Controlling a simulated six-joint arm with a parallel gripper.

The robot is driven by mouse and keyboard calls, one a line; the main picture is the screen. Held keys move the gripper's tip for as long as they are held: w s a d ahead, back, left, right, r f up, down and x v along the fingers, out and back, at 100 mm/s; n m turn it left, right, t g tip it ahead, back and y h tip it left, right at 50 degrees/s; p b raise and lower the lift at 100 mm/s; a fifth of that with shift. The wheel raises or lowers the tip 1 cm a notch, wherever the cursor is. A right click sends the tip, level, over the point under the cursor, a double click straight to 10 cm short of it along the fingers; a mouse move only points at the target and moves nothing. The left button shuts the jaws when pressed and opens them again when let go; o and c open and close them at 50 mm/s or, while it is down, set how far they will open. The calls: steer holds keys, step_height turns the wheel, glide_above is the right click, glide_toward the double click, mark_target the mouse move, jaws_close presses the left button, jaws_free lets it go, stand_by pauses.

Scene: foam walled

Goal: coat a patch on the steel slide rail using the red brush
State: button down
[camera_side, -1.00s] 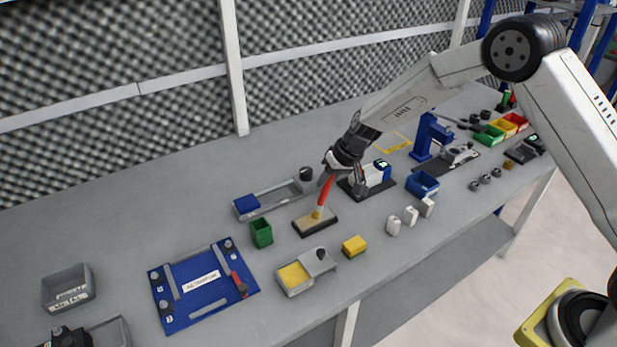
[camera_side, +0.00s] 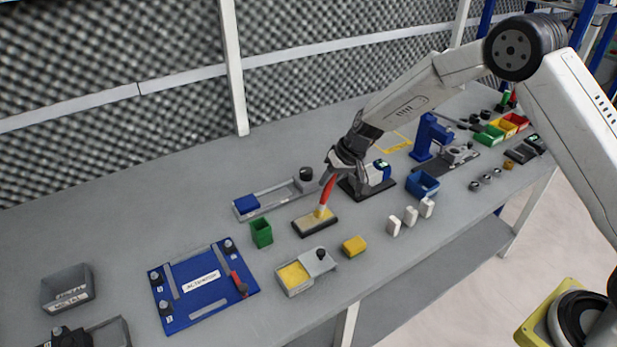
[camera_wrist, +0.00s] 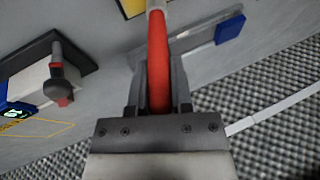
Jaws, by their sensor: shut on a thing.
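The red brush (camera_side: 327,190) is upright and slightly tilted in my gripper (camera_side: 338,168), its pale bristle end at a tan-topped dark pad (camera_side: 304,227). I cannot tell whether the bristles press on it. In the wrist view my gripper (camera_wrist: 160,85) is shut on the red brush handle (camera_wrist: 158,50); the bristles are out of frame. The steel slide rail (camera_side: 273,196) lies left of and behind the pad, with a blue block (camera_side: 246,204) at its left end and a black knob (camera_side: 306,173) at its right. The rail (camera_wrist: 185,48) also shows in the wrist view.
A tray with yellow filling (camera_side: 294,275), a yellow block (camera_side: 354,246) and white blocks (camera_side: 410,216) lie in front. A device with a green display (camera_side: 375,176) stands close right of my gripper. The bench behind the rail is clear.

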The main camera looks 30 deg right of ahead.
steer(key=shift+a, duration=3.15)
step_height(320, 180, up, 8)
